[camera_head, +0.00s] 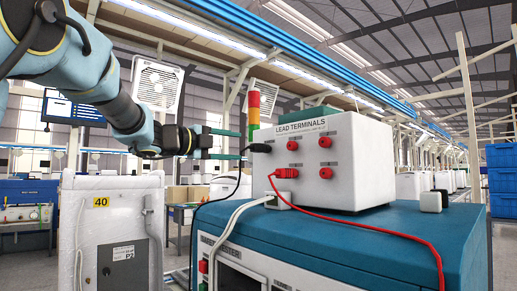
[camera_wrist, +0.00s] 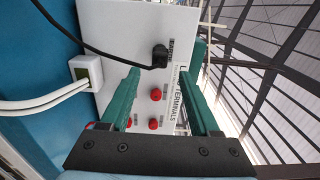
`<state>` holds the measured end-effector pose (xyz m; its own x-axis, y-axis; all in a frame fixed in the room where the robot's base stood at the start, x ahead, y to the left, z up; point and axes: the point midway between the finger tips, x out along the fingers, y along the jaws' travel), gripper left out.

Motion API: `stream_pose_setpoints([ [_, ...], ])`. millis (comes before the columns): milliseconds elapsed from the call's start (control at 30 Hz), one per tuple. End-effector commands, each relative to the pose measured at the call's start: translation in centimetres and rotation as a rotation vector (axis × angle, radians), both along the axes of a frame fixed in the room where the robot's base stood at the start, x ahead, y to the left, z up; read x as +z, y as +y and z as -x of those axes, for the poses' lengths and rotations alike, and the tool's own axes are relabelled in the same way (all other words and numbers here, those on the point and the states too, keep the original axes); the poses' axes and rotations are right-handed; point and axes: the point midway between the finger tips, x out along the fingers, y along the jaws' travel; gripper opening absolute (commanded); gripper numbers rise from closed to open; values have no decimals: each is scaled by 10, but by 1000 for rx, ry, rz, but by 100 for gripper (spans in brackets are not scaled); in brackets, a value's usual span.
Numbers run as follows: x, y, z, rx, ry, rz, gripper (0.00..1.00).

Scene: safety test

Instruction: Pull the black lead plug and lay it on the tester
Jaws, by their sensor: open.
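The black lead plug (camera_head: 261,148) sits in the upper left socket of the white LEAD TERMINALS box (camera_head: 345,150), its black cable drooping to the left. My gripper (camera_head: 240,144) is open and empty, its green fingers pointing at the plug from the left. In the wrist view the plug (camera_wrist: 160,57) appears between the fingertips (camera_wrist: 166,60), with no visible contact. The teal tester (camera_head: 400,232) carries the box; its top is bare in front of the box apart from cables and a small block.
A red plug (camera_head: 286,172) is in a lower socket, its red cable (camera_head: 390,231) crossing the tester top. A white block with white cables (camera_head: 278,201) stands at the box's front. A small black-and-white block (camera_head: 432,201) stands at right. A signal tower (camera_head: 253,108) rises behind.

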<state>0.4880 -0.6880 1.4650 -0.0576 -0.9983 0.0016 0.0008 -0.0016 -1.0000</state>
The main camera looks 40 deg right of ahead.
Motion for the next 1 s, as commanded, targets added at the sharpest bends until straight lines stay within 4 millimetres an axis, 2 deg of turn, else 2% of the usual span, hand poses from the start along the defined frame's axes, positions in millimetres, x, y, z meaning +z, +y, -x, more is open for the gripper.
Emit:
stream_pose_setpoints([
  [400,1,-54,3,-1,0,-2,62],
  [600,1,-75,4,0,0,-1,62],
  [800,0,-84,5,0,0,0,62],
  [1000,0,-85,5,0,0,0,62],
])
